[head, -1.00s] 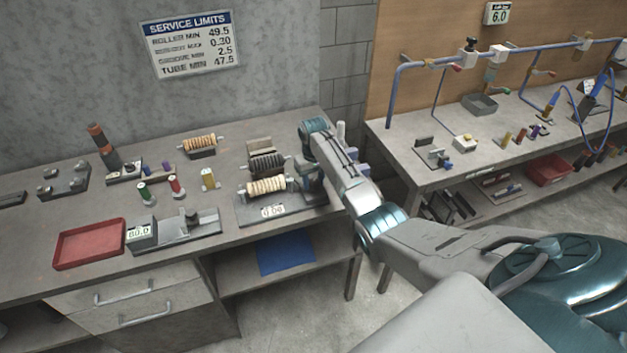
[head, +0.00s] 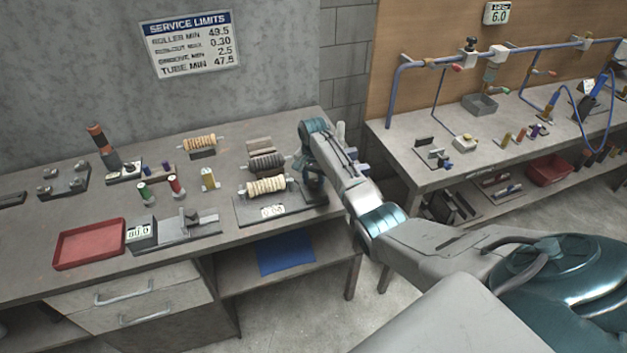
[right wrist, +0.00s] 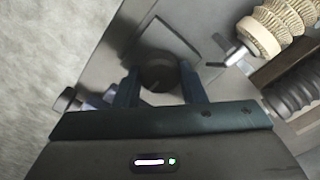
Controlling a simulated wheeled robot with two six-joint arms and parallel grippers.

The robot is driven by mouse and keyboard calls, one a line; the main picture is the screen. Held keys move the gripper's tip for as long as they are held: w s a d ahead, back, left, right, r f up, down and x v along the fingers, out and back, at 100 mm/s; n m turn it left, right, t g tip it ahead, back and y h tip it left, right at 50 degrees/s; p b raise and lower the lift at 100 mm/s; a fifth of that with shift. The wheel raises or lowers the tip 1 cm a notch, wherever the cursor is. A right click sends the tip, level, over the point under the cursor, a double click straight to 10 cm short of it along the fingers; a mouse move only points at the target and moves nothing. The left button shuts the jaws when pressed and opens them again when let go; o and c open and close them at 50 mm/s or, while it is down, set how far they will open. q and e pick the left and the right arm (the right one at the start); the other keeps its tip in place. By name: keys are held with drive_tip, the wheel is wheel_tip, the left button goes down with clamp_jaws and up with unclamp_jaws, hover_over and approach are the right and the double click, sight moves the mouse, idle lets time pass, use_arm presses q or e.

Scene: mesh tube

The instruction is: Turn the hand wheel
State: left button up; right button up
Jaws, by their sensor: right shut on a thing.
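The hand wheel is most likely the dark round piece (right wrist: 158,70) in the right wrist view. It sits between the two fingers of my right gripper (right wrist: 158,88), which is shut on it. In the head view the end of my right arm is at the right end of the roller stand (head: 245,214), where the arm hides most of the wheel and the fingers. The stand carries a cream ribbed roller (head: 265,187) with a dark roller (head: 266,162) behind it. The cream roller also shows at the upper right of the right wrist view (right wrist: 256,36). My left gripper is not in view.
On the same bench (head: 100,212) are a red tray (head: 90,243), a small display (head: 140,232), several coloured cylinders and a spare tan roller (head: 199,143). A second bench (head: 400,148) with blue piping stands to the right.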

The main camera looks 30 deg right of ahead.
sight(313, 181)
drive_tip(key=shift+m, duration=0.8)
drive_tip(key=o, duration=1)
drive_tip(key=shift+r, duration=0.1)
wheel_tip(313, 181, up, 11)
drive_tip(key=b, duration=0.3)
drive_tip(key=shift+b, duration=0.4)
drive_tip(key=shift+f, duration=0.25)
